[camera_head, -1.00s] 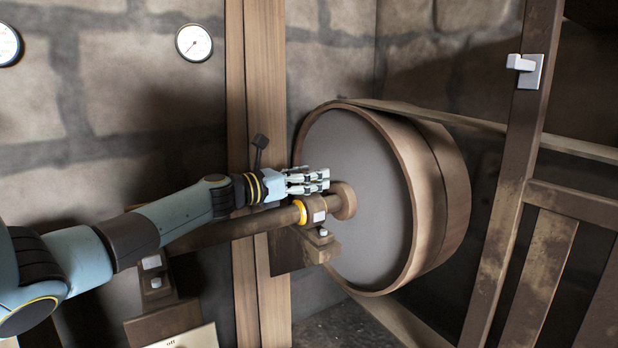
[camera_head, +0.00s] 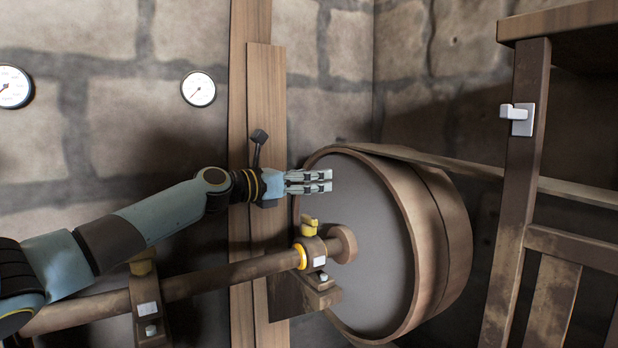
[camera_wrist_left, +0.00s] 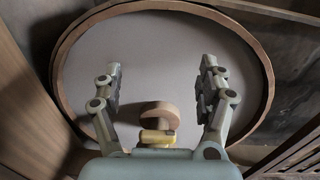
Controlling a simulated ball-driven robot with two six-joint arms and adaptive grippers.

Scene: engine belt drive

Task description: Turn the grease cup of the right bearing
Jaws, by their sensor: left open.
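The right bearing (camera_head: 313,250) holds the shaft close to the large pulley. Its yellow grease cup (camera_head: 308,226) stands on top, with a small wing-like top. My left gripper (camera_head: 322,182) is above the cup, apart from it, and points toward the pulley face. In the left wrist view the gripper (camera_wrist_left: 160,88) is open and empty, its two fingers spread wide. The yellow cup (camera_wrist_left: 158,137) shows there low, between the finger bases. The left bearing (camera_head: 146,305) also has a yellow cup (camera_head: 142,264), partly behind my left arm. My right gripper is not in view.
The large pulley (camera_head: 370,240) with its belt (camera_head: 520,182) stands just beyond the gripper. The shaft (camera_head: 220,275) runs below my arm. Wooden posts (camera_head: 265,110) rise behind the wrist. A framed stand with a white switch (camera_head: 522,118) is at the right.

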